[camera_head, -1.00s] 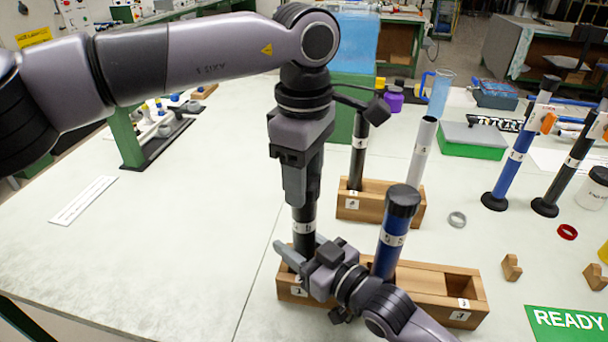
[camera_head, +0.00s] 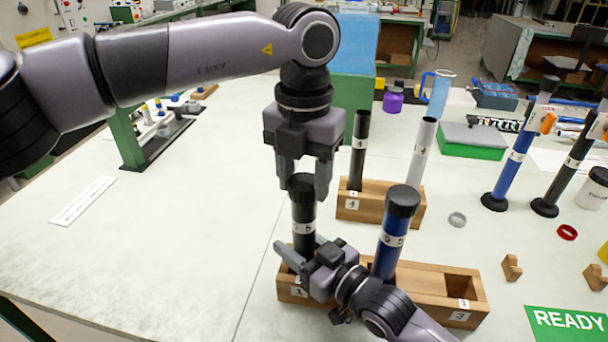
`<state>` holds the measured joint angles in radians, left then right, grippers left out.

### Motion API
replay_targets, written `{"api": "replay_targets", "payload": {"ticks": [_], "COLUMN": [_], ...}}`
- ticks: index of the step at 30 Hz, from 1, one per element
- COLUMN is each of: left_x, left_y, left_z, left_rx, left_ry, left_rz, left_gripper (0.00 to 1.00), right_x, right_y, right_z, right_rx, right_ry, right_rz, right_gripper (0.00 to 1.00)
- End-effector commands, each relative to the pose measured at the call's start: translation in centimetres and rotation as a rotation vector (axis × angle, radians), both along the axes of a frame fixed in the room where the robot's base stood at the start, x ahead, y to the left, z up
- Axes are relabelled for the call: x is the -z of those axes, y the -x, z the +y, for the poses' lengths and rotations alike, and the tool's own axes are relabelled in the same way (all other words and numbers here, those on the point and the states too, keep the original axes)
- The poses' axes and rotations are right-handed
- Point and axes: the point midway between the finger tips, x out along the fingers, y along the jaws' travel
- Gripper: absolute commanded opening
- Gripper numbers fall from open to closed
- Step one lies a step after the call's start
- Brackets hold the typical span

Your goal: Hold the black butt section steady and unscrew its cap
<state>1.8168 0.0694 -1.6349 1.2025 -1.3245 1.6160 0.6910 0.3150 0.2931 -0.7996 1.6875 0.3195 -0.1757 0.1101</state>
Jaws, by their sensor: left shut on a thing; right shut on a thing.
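The black butt section (camera_head: 304,212) stands upright in the left end of the front wooden rack (camera_head: 422,290). It has a white label band and a dark cap (camera_head: 301,186) on top. My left gripper (camera_head: 303,188) points straight down from above, its two fingers shut on either side of the cap. My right gripper (camera_head: 298,258) is shut around the lower part of the black section, just above the rack. Its fingers and wrist hide part of the section's base. I cannot tell whether there is a gap between cap and section.
A blue section (camera_head: 390,240) with a black cap stands close right in the same rack. The rack behind (camera_head: 356,206) holds a black tube (camera_head: 359,150) and a grey tube (camera_head: 421,150). A grey ring (camera_head: 457,219) lies to the right. The table's left side is mostly clear.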

Motion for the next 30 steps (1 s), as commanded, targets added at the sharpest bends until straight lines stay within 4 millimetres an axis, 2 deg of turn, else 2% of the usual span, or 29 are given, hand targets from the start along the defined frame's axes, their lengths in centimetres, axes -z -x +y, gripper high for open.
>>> {"api": "replay_targets", "payload": {"ticks": [21,27,30], "left_x": [-0.11,-0.11,-0.10], "left_y": [-0.01,-0.03,-0.02], "left_z": [-0.06,-0.05,-0.04], "left_rx": [-1.141,-1.386,-1.439], "left_ry": [0.001,0.000,0.000], "left_rz": [0.001,0.001,0.001], "left_gripper": [0.12,0.12,0.12], "right_x": [0.15,0.15,0.15], "right_y": [-0.04,-0.03,-0.02], "right_z": [-0.08,-0.07,-0.06], "right_rx": [0.002,0.001,0.001], "right_ry": [0.004,0.004,0.004], "right_rz": [0.002,0.002,0.002], "right_gripper": [0.00,0.00,0.00]}}
